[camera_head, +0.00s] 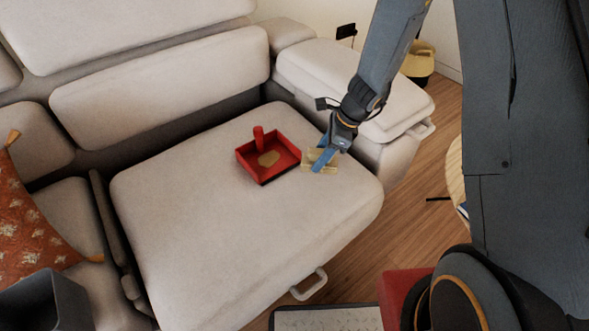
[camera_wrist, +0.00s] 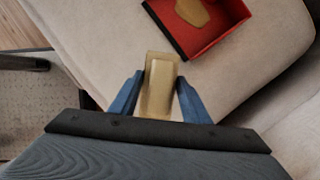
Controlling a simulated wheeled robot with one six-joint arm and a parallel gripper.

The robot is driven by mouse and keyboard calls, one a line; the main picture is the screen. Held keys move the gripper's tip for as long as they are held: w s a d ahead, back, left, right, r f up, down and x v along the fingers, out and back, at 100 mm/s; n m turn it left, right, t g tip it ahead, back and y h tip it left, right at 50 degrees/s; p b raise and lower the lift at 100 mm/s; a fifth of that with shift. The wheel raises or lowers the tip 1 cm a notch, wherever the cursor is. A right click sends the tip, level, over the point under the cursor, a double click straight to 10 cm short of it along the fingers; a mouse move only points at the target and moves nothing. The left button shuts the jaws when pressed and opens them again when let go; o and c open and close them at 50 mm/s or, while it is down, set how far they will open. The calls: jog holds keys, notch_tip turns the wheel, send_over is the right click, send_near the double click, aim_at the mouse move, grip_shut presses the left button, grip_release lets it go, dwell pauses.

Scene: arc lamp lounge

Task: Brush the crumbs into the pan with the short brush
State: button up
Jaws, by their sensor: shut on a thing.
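The red pan (camera_head: 284,172) lies on the light sofa seat, with a short upright red handle at its far side. My gripper (camera_head: 321,158) is just right of the pan, low over the seat. Its blue fingers are shut on the short brush (camera_wrist: 160,88), a tan block; it also shows in the head view (camera_head: 327,169). Its bristles are not clear. I see no crumbs outside the pan.
The seat (camera_head: 200,220) is clear in front and left of the pan. Its right edge drops to the wood floor close to my gripper. Sofa backrests stand behind. An orange patterned cushion (camera_head: 40,235) lies at the left. A round wooden table edge (camera_head: 455,175) is at the right.

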aim_at(318, 151)
jog(key=shift+r+p, duration=1.45)
jog(key=shift+r, duration=0.25)
